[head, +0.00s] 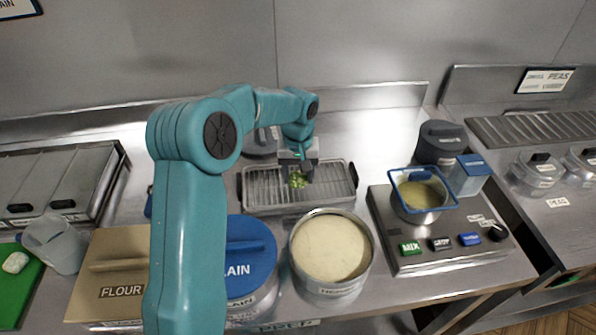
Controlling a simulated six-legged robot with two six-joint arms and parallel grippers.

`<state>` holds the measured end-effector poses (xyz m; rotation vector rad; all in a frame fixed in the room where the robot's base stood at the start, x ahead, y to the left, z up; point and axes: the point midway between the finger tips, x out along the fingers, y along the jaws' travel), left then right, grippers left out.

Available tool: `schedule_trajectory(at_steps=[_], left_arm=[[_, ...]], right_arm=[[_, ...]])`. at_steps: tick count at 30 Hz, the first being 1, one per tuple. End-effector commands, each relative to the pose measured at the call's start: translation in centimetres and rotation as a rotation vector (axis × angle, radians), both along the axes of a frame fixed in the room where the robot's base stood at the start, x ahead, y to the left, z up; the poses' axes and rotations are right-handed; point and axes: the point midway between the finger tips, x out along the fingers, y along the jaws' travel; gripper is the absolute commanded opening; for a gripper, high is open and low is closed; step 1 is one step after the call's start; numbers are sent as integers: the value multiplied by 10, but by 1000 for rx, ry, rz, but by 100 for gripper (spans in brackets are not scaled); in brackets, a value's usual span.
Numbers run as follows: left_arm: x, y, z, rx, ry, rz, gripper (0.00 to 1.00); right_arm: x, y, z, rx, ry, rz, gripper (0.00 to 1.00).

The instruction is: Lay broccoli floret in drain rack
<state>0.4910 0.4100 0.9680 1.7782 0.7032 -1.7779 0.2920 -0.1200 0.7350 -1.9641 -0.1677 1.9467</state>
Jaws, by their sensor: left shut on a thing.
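The drain rack (333,197) is a grey wire-grid tray in the middle of the counter. A small green broccoli floret (297,181) shows at the rack, just below my left gripper (305,173). My left gripper points down over the rack and is shut on the floret. I cannot tell whether the floret touches the grid. My right gripper is not in view.
In front stand a pot of pale batter (331,250), a blue-lidded container (250,258) and a flour box (115,275). At right is a fryer unit (440,250) with a blue-rimmed basket (420,195) over its pot. A dark-lidded canister (441,142) stands behind it.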

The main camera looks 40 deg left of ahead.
Motion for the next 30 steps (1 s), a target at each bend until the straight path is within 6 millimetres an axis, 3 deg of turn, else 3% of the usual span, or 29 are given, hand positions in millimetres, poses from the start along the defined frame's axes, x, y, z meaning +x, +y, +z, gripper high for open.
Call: schedule_trajectory(at_steps=[5, 6, 8, 16, 20, 23, 30], left_arm=[[0, 0, 1, 1, -1, 1, 37], [0, 0, 1, 1, -1, 1, 67], [0, 0, 1, 1, -1, 1, 84], [0, 0, 2, 0, 0, 1, 84], [1, 1, 11, 1, -3, 2, 84], [1, 0, 29, 1, -6, 2, 84], [2, 0, 94, 3, -6, 0, 84]], right_arm=[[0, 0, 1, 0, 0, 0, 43], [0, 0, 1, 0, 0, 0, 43], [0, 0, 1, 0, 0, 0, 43], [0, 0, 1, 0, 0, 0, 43], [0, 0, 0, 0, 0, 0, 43], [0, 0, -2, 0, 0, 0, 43], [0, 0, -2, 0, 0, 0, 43]])
